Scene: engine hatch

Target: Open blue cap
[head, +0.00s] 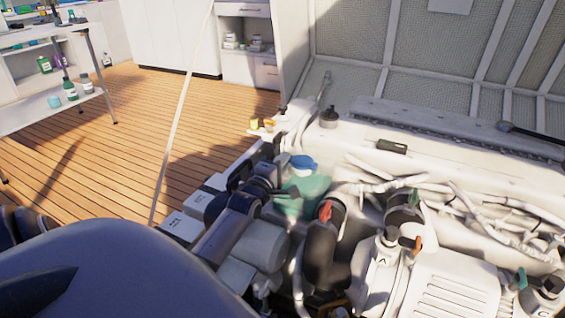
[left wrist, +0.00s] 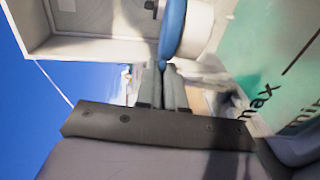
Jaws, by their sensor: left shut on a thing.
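The blue cap (head: 303,162) sits at the top of the teal coolant tank (head: 312,187) in the engine bay. My left gripper (head: 288,187) reaches in from the lower left, against the tank's near left side in the head view. In the left wrist view the gripper fingers (left wrist: 164,86) are shut on the edge of the blue cap (left wrist: 173,28), which lies between their tips. The white neck beside the cap and the green tank (left wrist: 275,75) with "max" lettering show to the right there. My right gripper is in neither view.
Hoses and a black pipe with a red clip (head: 325,212) stand close right of the tank. The engine cover (head: 450,288) is at the lower right. A raised hatch (head: 425,60) stands behind. Wooden floor (head: 130,120) and a side table (head: 65,100) with bottles lie left.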

